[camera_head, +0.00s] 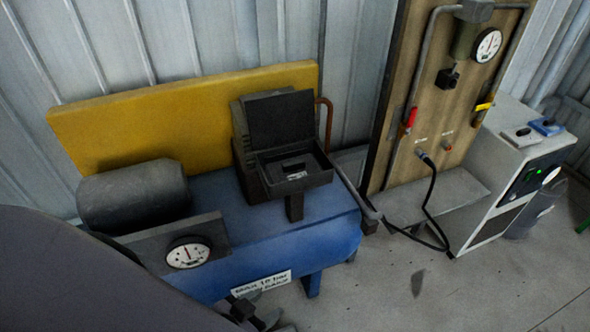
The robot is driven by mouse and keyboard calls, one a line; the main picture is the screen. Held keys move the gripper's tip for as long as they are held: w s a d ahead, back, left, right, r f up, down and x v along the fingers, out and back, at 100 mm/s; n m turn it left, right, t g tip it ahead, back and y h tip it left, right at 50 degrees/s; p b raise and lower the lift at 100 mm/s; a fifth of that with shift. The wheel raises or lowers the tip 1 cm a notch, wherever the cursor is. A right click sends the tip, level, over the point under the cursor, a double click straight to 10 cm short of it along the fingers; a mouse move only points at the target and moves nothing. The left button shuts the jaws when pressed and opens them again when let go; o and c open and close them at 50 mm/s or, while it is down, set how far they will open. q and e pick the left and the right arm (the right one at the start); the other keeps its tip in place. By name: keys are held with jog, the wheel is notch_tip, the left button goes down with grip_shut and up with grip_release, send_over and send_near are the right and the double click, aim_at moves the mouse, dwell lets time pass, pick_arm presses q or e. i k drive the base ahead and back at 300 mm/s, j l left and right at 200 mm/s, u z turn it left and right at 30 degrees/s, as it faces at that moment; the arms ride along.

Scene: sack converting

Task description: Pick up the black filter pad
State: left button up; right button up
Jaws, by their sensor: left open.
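An open black box (259,172) with its lid raised sits on top of the blue compressor tank (334,215). Inside it lies a dark pad-like piece (291,164) with a small pale mark beside it. This looks like the black filter pad, but the dark-on-dark view does not make it certain. My left gripper (262,312) is open at the bottom edge, low in front of the tank and well apart from the box. It is partly cut off by the frame. My right gripper is out of view.
A dark motor cylinder (133,196) and a round gauge (188,252) stand left of the box, before a yellow panel (190,112). A wooden board (440,110) with pipes and a black hose (431,190) stands right, beside a white cabinet (494,190). The floor at front right is mostly clear.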

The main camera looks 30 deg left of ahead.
aim_at(286, 170)
jog(key=u, duration=0.75)
jog(key=l+u, duration=0.2)
jog(key=u, duration=0.15)
jog(key=i+l+u, duration=0.1)
jog(key=u, duration=0.3)
jog(key=l+u, duration=0.35)
jog(key=l, duration=0.3)
jog(key=k+l+u, duration=0.15)
jog(key=l+u, duration=0.2)
jog(key=l, duration=0.2)
jog(key=k+l, duration=0.1)
jog(key=l, duration=0.3)
jog(key=k+l, duration=0.1)
jog(key=l, duration=0.3)
jog(key=i+u, duration=0.05)
